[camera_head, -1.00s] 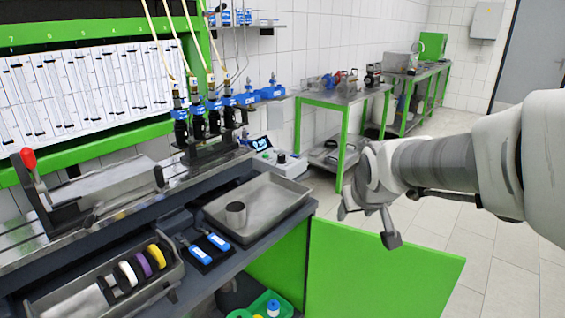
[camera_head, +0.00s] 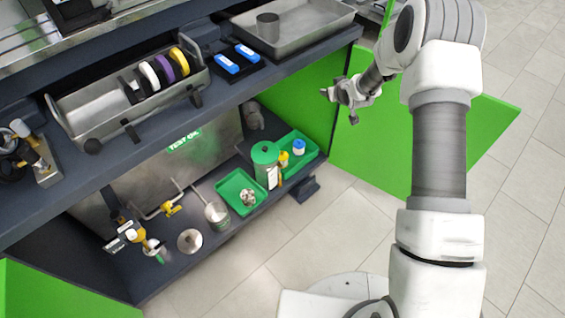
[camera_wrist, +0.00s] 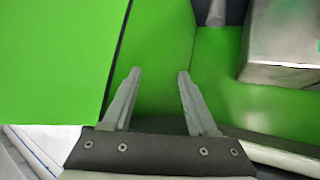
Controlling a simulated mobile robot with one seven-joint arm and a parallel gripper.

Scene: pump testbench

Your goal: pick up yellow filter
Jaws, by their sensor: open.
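The yellow filter (camera_head: 180,61) is a thin upright disc in a metal tray (camera_head: 88,108) on the bench. It is the rightmost of a row, beside a purple disc (camera_head: 164,68), a white disc (camera_head: 149,76) and a black disc (camera_head: 130,90). My gripper (camera_head: 339,105) is to the right of the filter, beyond the bench's right end and in front of a green panel. In the wrist view my gripper (camera_wrist: 159,72) has its two fingers apart with nothing between them. The filter does not show in the wrist view.
Two blue-labelled items (camera_head: 237,59) lie right of the filter tray. A larger metal tray (camera_head: 316,27) holds a grey cylinder (camera_head: 268,27). An open green door panel (camera_head: 385,145) stands near my gripper. The lower shelf carries a green can (camera_head: 264,160) and green trays. The floor in front is clear.

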